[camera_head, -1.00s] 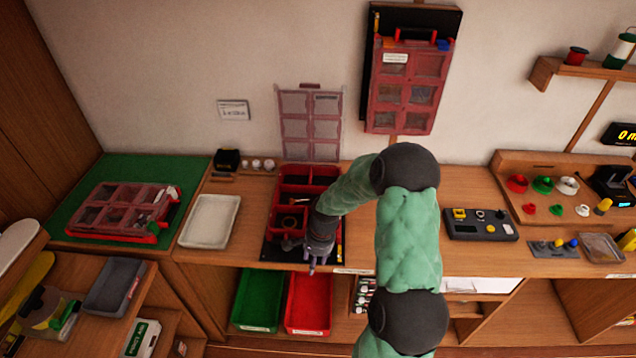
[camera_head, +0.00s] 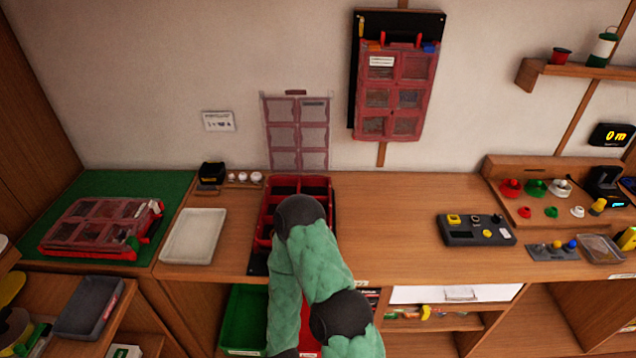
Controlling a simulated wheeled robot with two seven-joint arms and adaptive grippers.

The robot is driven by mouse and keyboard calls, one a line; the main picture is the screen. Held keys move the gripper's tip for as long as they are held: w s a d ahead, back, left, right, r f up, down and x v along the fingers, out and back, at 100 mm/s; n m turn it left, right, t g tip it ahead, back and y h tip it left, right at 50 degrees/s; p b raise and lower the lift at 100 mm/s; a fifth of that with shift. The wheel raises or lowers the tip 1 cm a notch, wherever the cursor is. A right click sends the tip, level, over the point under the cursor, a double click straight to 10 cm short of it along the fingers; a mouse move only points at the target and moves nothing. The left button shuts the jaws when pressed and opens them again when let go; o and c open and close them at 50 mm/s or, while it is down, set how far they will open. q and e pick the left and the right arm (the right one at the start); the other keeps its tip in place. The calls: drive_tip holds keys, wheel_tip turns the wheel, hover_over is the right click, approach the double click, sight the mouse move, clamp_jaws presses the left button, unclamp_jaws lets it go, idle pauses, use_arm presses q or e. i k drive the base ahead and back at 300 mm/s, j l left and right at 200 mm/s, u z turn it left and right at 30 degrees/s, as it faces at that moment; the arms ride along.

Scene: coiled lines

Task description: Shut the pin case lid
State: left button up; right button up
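The open red pin case (camera_head: 317,182) sits on the wooden bench with its divided compartments showing at the back. Its clear, red-framed lid (camera_head: 297,135) stands upright behind it, near the wall. My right arm, in a green padded sleeve with dark joints, covers the front of the case. The hand of that arm does not show, so I cannot tell where its fingers are. My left gripper is not in view.
A white tray (camera_head: 194,237) lies left of the case, with a closed red case (camera_head: 97,228) on a green mat (camera_head: 150,190) farther left. Another red case (camera_head: 395,92) hangs on the wall. A dark control box (camera_head: 476,230) stands right; bench between is clear.

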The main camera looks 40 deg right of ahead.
sight(296, 109)
drive_tip(key=z, duration=0.45)
drive_tip(key=i+j+z, duration=0.1)
drive_tip(key=z, duration=0.35)
drive_tip(key=j+z, duration=0.1)
drive_tip(key=z, duration=0.35)
drive_tip(key=i+j+z, duration=0.1)
drive_tip(key=z, duration=0.4)
